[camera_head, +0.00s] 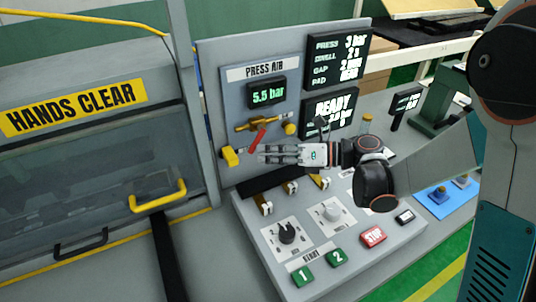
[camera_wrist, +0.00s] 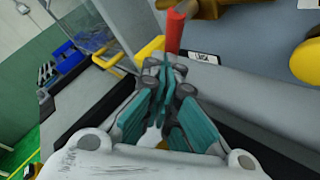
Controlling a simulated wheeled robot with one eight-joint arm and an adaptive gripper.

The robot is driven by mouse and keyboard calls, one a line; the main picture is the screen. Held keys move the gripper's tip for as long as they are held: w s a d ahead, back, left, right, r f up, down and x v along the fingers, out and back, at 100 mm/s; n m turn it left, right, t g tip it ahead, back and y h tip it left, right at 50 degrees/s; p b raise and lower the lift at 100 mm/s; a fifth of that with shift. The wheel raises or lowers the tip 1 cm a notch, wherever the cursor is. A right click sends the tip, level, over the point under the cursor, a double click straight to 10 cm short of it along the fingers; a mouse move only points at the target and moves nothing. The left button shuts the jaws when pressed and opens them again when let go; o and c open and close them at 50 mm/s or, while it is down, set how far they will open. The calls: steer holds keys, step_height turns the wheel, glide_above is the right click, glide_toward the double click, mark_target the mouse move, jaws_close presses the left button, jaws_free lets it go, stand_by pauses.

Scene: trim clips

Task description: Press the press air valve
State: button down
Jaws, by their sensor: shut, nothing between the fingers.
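The press air valve has a brass body (camera_head: 264,124) and a red lever (camera_head: 257,138) on the grey panel, below the "PRESS AIR" label and a display reading 5.5 bar. The lever slants down and to the left. My gripper (camera_head: 264,154) is shut and empty, its fingers pointing left just below the lever. In the wrist view, the fingertips of my gripper (camera_wrist: 166,68) are close to the end of the red lever (camera_wrist: 174,30). I cannot tell whether they touch it. Part of the brass body shows at the upper right of that view.
A guarded press with a yellow handle (camera_head: 158,196) stands at left. Status displays (camera_head: 338,58) are at upper right.

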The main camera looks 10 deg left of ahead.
steer(key=shift+s+a+m+y+b, duration=0.15)
steer(key=shift+a+m+y+b, duration=0.2)
steer(key=shift+y+b, duration=0.3)
stand_by(1.0)
steer(key=shift+s+a+r+b, duration=0.45)
steer(key=shift+b, duration=0.15)
stand_by(3.4)
steer(key=shift+f, duration=0.1)
